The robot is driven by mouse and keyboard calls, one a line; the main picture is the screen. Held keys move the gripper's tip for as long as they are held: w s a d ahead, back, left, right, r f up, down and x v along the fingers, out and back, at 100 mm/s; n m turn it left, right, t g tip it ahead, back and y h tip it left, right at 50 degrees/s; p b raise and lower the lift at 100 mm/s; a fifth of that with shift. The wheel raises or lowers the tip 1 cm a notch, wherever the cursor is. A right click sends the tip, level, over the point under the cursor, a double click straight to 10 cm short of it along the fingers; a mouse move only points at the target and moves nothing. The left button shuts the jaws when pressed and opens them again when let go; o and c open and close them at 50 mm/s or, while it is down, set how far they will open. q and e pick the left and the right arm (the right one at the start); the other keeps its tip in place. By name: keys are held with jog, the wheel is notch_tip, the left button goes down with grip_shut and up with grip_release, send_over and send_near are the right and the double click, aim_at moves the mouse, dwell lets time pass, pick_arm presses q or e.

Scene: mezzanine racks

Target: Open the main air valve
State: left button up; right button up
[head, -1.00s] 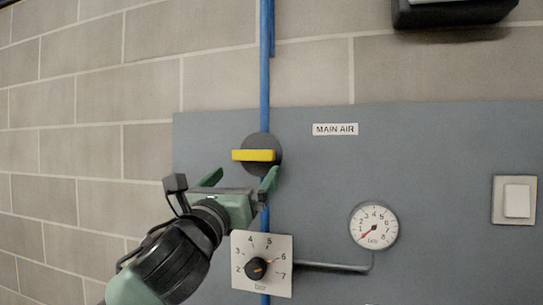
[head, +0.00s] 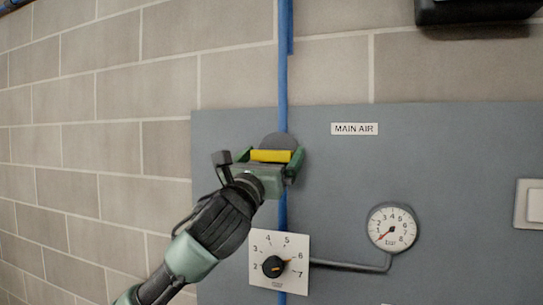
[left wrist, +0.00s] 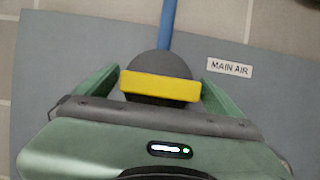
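The main air valve has a yellow handle (head: 270,156) on a dark round body (head: 279,142), set on the blue pipe under the "MAIN AIR" label (head: 355,128). The handle lies crosswise to the pipe. My left gripper (head: 270,158) is at the valve with its fingers apart, one on each side of the handle. In the left wrist view the handle (left wrist: 160,86) sits between the open green fingers, with a small gap showing at the right finger; contact on the left is unclear. The pressure gauge (head: 392,228) has its red needle at the low end. My right gripper is not in view.
A regulator dial (head: 273,266) with a black knob is below the valve, joined by a grey tube to the gauge. A white switch (head: 533,206) is at the right edge. A dark box (head: 475,8) is at top right. The brick wall at left is bare.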

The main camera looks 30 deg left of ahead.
pick_arm(q)
jog(key=c, duration=1)
jog(key=shift+n, duration=0.4)
jog(key=n+g+y+p, duration=0.1)
jog(key=n+y+p, duration=0.1)
jog(key=n, duration=0.3)
jog(key=shift+w+r+y, duration=0.1)
jog(key=shift+y, duration=0.4)
jog(key=n+g+y+p, duration=0.1)
jog(key=n, duration=0.2)
jog(key=n+g+y+p, duration=0.1)
jog(key=n+p, duration=0.1)
jog(key=n, duration=0.2)
jog(key=shift+n+g, duration=0.3)
jog(key=shift+g, duration=0.1)
jog(key=n+g+y+p, duration=0.1)
jog(key=n+g+p, duration=0.1)
jog(key=n, duration=0.3)
jog(key=shift+n+g+p, duration=0.8)
jog(key=shift+n+p, duration=0.35)
jog(key=shift+n, duration=0.85)
jog(key=shift+h, duration=0.3)
jog(key=o, duration=1.2)
